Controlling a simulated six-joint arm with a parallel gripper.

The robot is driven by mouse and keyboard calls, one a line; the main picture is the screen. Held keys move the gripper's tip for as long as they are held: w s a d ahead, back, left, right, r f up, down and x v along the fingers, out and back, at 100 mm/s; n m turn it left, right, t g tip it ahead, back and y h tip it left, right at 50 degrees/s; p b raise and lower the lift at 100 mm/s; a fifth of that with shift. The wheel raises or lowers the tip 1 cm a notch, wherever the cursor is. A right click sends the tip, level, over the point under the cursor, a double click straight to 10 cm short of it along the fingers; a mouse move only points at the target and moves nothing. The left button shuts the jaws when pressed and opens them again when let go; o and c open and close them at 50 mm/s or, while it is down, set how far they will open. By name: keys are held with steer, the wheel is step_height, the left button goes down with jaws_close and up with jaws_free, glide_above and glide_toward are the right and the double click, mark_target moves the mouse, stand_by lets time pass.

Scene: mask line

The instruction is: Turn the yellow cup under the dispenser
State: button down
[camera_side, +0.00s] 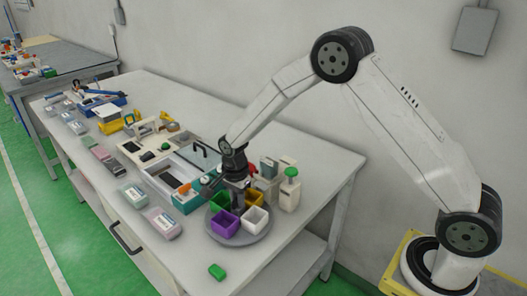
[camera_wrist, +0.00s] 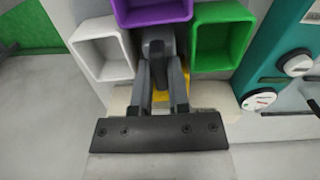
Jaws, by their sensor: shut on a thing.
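A round grey turntable (camera_side: 240,236) carries a green cup (camera_side: 219,203), a purple cup (camera_side: 225,223), a white cup (camera_side: 256,218) and a yellow cup (camera_side: 250,195). The yellow cup is at the back right, mostly hidden by my gripper (camera_side: 237,197). In the wrist view only a sliver of yellow (camera_wrist: 160,97) shows under my gripper (camera_wrist: 161,65). My fingers point down among the cups and are shut on a dark grey post at the turntable's middle. A white bottle with a green top (camera_side: 290,190) stands behind the turntable; I cannot tell if it is the dispenser.
A teal and white case (camera_side: 192,175) lies left of the turntable. A green block (camera_side: 217,271) lies near the front table edge. Small boxes (camera_side: 162,223) line the left edge. The front right tabletop is clear.

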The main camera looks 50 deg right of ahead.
steer(key=shift+m, duration=0.6)
steer(key=c, duration=0.6)
jaws_free()
steer(key=shift+r, duration=0.1)
steer(key=shift+r, duration=3.85)
steer(key=shift+s, duration=0.1)
